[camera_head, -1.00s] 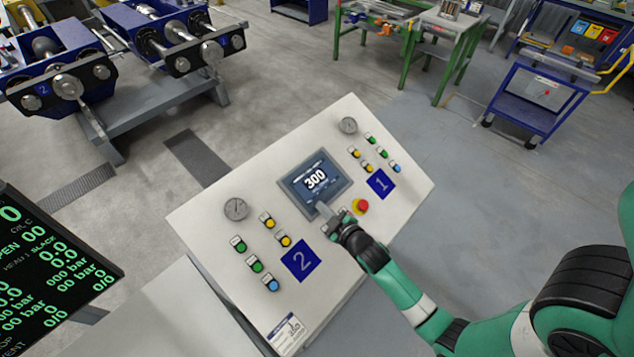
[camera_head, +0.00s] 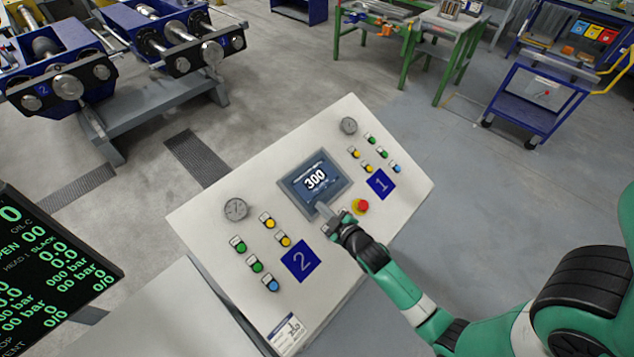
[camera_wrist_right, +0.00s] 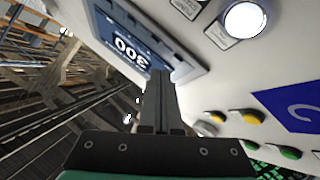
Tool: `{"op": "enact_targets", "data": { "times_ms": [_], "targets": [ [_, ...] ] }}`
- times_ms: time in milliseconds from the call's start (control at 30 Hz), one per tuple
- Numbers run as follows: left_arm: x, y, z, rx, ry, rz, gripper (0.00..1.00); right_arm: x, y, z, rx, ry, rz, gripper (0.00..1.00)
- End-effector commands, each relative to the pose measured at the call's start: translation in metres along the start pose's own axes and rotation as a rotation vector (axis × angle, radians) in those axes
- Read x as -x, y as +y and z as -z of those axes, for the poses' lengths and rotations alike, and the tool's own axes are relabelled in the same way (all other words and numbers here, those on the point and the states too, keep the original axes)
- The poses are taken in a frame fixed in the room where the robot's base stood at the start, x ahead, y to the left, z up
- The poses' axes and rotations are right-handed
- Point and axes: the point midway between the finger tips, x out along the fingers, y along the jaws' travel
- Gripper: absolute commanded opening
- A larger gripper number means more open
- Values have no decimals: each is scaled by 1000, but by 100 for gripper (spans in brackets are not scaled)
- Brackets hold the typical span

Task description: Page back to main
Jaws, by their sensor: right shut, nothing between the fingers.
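A small screen (camera_head: 315,182) showing "300" is set in the middle of a sloped white control panel (camera_head: 215,200). My right gripper (camera_head: 322,208) is shut and empty, with its fingertips at the lower edge of the screen. In the right wrist view the shut fingers (camera_wrist_right: 160,80) point at the edge of the screen (camera_wrist_right: 135,40). I cannot tell whether they touch it. The small text on the screen is too small to read. My left gripper is not in view.
A red emergency button (camera_head: 361,206) sits just right of my right gripper. Coloured buttons, two gauges (camera_head: 236,209) and blue plates "1" (camera_head: 381,183) and "2" (camera_head: 301,261) surround the screen. A dark readout display (camera_head: 45,270) stands at the left.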

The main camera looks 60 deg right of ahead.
Motion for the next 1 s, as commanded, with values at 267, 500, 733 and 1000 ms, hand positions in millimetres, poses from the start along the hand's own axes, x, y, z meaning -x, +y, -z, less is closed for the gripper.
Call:
{"op": "enact_targets", "data": {
  "times_ms": [267,500,733,1000],
  "targets": [
    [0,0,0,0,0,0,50,0,0,0,0,0,0,0],
    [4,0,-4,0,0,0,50,-4,-3,-3,0,1,0,0],
    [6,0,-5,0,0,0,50,-6,-4,-4,0,1,0,0],
    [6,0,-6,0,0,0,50,-7,-5,-5,0,0,0,0]
  ]
}}
